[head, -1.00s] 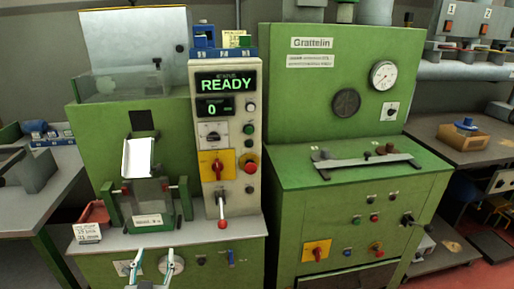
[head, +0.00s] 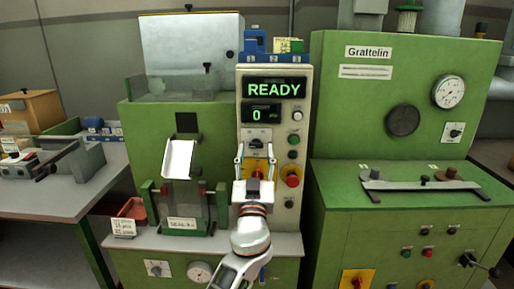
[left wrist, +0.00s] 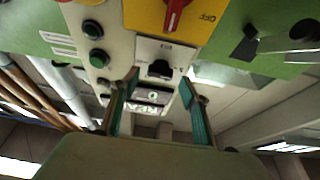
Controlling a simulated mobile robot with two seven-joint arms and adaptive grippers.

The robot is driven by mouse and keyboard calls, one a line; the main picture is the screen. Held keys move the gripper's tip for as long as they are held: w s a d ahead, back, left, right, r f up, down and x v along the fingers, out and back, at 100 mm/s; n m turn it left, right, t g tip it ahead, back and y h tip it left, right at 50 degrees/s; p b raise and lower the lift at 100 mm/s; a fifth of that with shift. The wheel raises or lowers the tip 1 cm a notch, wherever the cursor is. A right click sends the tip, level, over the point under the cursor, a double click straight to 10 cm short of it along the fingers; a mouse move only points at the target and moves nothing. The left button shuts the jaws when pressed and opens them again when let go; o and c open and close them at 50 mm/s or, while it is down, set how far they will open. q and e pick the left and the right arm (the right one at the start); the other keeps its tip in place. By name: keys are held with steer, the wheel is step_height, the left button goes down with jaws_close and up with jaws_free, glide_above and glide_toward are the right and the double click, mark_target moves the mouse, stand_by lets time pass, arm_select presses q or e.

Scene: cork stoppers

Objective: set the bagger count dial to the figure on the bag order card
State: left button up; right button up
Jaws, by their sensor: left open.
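The bagger's control panel (head: 304,130) stands upright with a READY display (head: 274,90) and a smaller readout showing 0 (head: 261,113). Below the readout is a black dial on a white plate (head: 257,142), partly behind my gripper; the left wrist view shows the dial (left wrist: 160,69) upside down. My left gripper (head: 256,152) is open in front of the panel, its fingertips apart on either side of the dial; contact cannot be told. It also shows in the left wrist view (left wrist: 158,88). A white card (head: 123,227) stands at the left; its small print is unclear.
A yellow plate with a red switch (head: 256,164) and a red button (head: 292,181) sit just below the dial. A yellow note (head: 289,45) tops the panel. A green Grattelin machine (head: 350,120) stands at right.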

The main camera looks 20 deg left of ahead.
mark_target(256, 145)
arm_select(q)
steer(key=shift+x, duration=0.95)
steer(key=shift+w, duration=0.25)
arm_select(e)
steer(key=shift+s+d+f, duration=0.1)
steer(key=shift+s+f, duration=0.3)
steer(key=shift+s, duration=0.1)
arm_select(q)
steer(key=c, duration=1.1)
arm_select(e)
steer(key=shift+d+r, duration=0.1)
steer(key=shift+w+r, duration=0.1)
